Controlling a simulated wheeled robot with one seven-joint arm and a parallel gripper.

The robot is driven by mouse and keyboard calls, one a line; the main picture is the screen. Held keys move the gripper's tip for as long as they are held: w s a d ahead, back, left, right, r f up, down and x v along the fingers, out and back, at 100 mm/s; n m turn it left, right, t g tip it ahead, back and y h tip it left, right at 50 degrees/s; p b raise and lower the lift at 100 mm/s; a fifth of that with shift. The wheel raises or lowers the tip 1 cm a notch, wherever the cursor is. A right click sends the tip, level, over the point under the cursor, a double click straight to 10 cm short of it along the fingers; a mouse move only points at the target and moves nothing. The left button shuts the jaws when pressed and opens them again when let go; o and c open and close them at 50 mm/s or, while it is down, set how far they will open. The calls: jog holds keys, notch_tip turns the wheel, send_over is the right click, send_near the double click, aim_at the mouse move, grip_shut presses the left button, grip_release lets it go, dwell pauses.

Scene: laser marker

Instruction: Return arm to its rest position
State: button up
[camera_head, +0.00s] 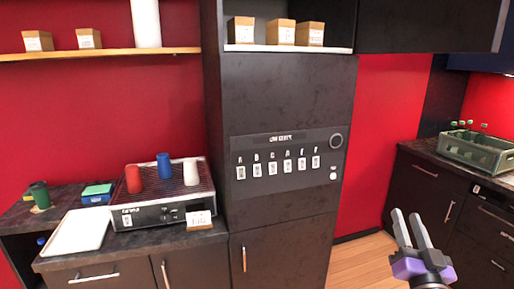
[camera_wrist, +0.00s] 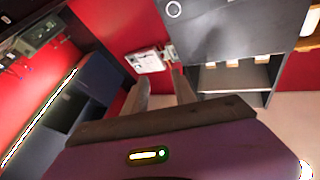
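My gripper (camera_head: 411,229) is at the lower right in the head view, raised in free air in front of the dark counter. Its two grey fingers point up and stand apart, with nothing between them. In the wrist view the fingers (camera_wrist: 163,92) also show apart and empty, above the purple gripper body. The gripper touches nothing that I can see.
A tall dark cabinet with a labelled panel (camera_head: 287,163) stands in the middle. At left, a machine (camera_head: 155,213) bears red, blue and white cups. A green crate (camera_head: 478,152) sits on the right counter. Wood floor (camera_head: 360,262) shows between.

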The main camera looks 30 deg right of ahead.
jog(key=s+a+f+n+t+y, duration=0.1)
jog(key=s+a+f+n+y, duration=0.15)
jog(key=a, duration=0.55)
jog(key=s+a+f+n+y, duration=0.2)
jog(key=s+a+f+y, duration=0.15)
jog(key=a, duration=0.45)
jog(key=s+a+f+n+t+y, duration=0.1)
jog(key=s+a+f+n+y, duration=0.2)
jog(key=a, duration=0.5)
jog(key=s+a+f+n+g+y, duration=0.3)
jog(key=s+a+f+y, duration=0.2)
jog(key=s+a+f, duration=0.3)
jog(key=s+a, duration=0.3)
jog(key=s, duration=0.1)
jog(key=shift+s+n+g, duration=0.3)
jog(key=shift+n, duration=0.05)
jog(key=shift+d, duration=0.1)
